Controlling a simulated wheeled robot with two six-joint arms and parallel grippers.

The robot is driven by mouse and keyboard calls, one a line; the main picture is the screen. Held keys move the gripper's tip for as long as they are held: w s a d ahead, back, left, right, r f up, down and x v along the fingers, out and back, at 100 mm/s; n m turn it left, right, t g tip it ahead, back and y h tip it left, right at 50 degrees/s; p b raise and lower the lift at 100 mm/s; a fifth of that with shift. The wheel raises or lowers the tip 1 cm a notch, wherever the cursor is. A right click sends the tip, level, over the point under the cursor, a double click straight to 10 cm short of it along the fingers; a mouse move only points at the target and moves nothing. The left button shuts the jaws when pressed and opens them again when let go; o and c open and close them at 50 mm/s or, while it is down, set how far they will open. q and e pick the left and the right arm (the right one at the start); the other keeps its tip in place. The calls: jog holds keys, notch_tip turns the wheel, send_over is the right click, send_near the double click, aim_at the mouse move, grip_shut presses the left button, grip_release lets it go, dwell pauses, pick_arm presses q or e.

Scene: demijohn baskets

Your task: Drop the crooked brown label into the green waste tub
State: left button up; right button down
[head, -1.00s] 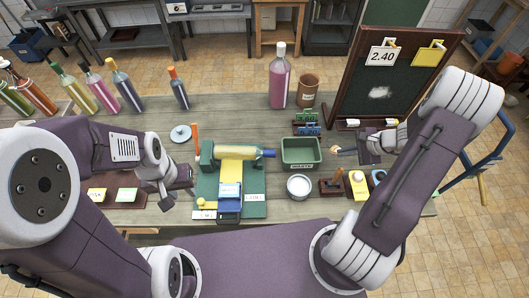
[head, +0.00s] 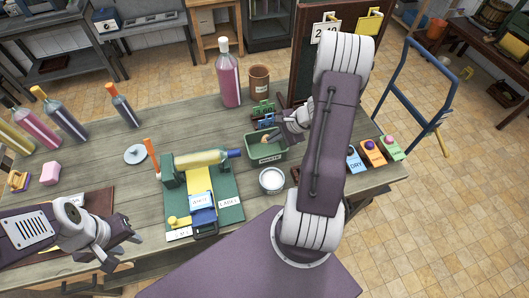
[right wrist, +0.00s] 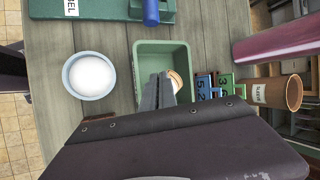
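The green waste tub (head: 265,154) stands on the table right of the bottle cradle, and its rim and inside also show in the right wrist view (right wrist: 139,62). My right gripper (head: 279,136) reaches over the tub from the right. Its fingers (right wrist: 160,88) look nearly together in the right wrist view. A small curled brown label (head: 268,137) is at their tips, over the tub's opening; it also shows in the right wrist view (right wrist: 176,80). The fingers partly hide their contact with it. My left gripper (head: 118,245) is open and empty over the table's front left.
A bottle lies in the green cradle (head: 226,187) left of the tub. A white bowl (head: 271,180) stands just in front of the tub. Small numbered stands (head: 263,112), a brown cup (head: 259,82) and a pink bottle (head: 229,80) stand behind it. Upright bottles fill the back left.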

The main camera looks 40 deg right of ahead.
pick_arm(q)
jog(key=shift+d+f, duration=0.15)
jog(key=shift+f, duration=0.35)
pick_arm(e)
jog(key=shift+d+f, duration=0.15)
jog(key=shift+f, duration=0.6)
jog(key=c, duration=1.6)
grip_release()
jog(key=v, duration=0.9)
